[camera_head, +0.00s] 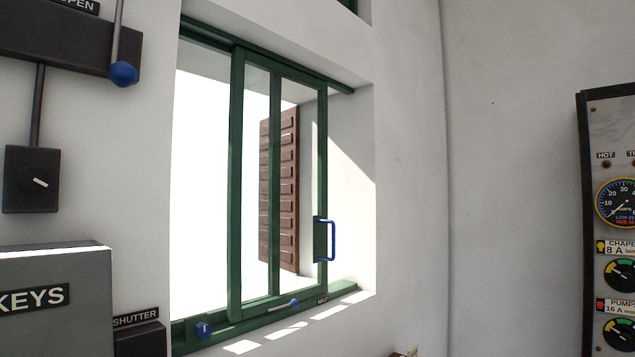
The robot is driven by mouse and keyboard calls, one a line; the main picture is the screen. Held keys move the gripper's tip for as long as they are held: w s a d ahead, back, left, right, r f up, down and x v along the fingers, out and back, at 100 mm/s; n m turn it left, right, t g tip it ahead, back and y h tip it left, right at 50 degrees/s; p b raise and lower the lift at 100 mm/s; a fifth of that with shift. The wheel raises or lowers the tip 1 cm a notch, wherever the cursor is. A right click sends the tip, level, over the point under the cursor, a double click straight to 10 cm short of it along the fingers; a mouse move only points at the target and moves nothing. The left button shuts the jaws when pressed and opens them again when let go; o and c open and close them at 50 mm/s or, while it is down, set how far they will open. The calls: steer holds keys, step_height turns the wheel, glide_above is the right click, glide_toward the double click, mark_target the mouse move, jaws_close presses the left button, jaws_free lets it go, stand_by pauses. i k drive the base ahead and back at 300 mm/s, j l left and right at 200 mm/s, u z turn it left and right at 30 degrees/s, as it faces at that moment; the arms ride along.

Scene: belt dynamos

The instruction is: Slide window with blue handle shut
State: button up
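The window (237,180) is in the wall left of the centre of the head view. It has dark green frames and rails. A green upright at its right side carries a blue D-shaped handle (332,241) on a green plate. Bright open space shows at the left of the window opening, and pale wall shows right of the handle upright. I cannot tell for certain how far the sliding panel stands from its stop. My gripper is not in view, and nothing touches the handle.
A brown shutter (279,190) stands behind the panes. A blue knob (202,328) and small blue-tipped lever (293,303) sit along the bottom rail. At left are a grey KEYS box (55,325) and a blue-ball lever (123,73). A gauge panel (612,130) stands right.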

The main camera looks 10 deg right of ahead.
mark_target(236, 312)
steer(key=i+l+u, duration=0.15)
steer(key=u, duration=0.3)
steer(key=i+l+u, duration=0.1)
steer(key=l+u, duration=0.25)
steer(key=u, duration=0.15)
steer(key=l+u, duration=0.3)
steer(key=u, duration=0.15)
steer(key=l+u, duration=0.35)
steer(key=u, duration=0.15)
steer(key=l+u, duration=0.3)
steer(key=u, duration=0.15)
steer(key=k+l+u, duration=0.1)
steer(key=l+u, duration=0.2)
steer(key=u, duration=0.2)
